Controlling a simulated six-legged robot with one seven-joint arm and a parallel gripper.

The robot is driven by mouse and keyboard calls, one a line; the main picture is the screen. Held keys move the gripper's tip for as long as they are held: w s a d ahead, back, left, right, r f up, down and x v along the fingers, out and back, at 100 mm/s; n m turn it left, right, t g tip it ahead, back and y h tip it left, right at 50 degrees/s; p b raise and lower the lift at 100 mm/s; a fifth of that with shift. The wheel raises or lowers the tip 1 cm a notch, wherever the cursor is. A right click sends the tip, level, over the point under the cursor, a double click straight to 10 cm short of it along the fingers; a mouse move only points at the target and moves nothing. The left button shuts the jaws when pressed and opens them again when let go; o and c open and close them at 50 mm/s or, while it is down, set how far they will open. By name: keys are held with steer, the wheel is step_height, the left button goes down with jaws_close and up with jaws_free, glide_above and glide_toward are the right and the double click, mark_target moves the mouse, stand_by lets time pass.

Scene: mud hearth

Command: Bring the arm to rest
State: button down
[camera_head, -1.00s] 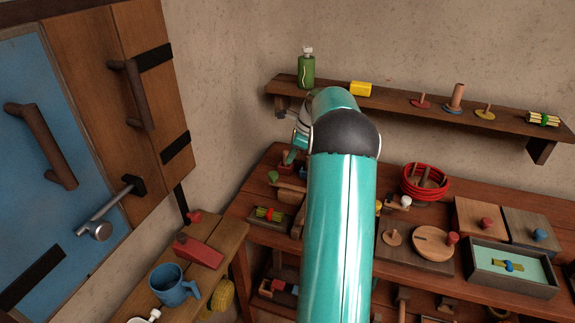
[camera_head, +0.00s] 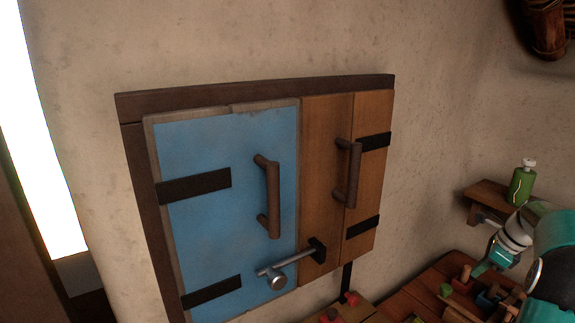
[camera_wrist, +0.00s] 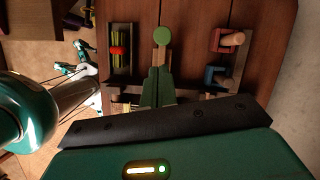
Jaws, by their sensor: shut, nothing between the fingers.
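My arm (camera_head: 556,260) shows at the right edge in the head view, teal with a dark joint. It reaches down over the wooden workbench (camera_head: 432,280). My gripper (camera_wrist: 157,72) shows in the wrist view with its green fingers together and empty. Its tips are just short of a peg with a round green top (camera_wrist: 162,36) in the picture; I cannot tell whether they touch it. In the head view the gripper end (camera_head: 484,268) is small and partly hidden by clutter.
A wall cabinet has a blue door (camera_head: 215,150) and a wooden door (camera_head: 325,130), both shut, with a metal lever (camera_head: 285,265) across them. A green bottle (camera_head: 521,186) stands on the wall shelf (camera_head: 482,200).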

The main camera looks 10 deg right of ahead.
steer(key=s+a+r+n+h, duration=0.1)
steer(key=a+r+n, duration=0.3)
steer(key=a, duration=0.5)
steer(key=s+a+r+n, duration=0.1)
steer(key=a+r+n, duration=0.35)
steer(key=a, duration=0.45)
steer(key=s+a+r+n+h, duration=0.1)
steer(key=a+r+n, duration=0.3)
steer(key=a, duration=0.5)
steer(key=s+a+f+n+t, duration=0.1)
steer(key=s+a+n, duration=0.6)
steer(key=s+a, duration=0.1)
steer(key=s+a+f+n+t, duration=0.1)
steer(key=s+a+f+n, duration=0.1)
steer(key=s+a+n, duration=0.6)
steer(key=shift+s+a+f+h, duration=0.25)
steer(key=shift+s+h, duration=0.05)
steer(key=shift+s, duration=0.45)
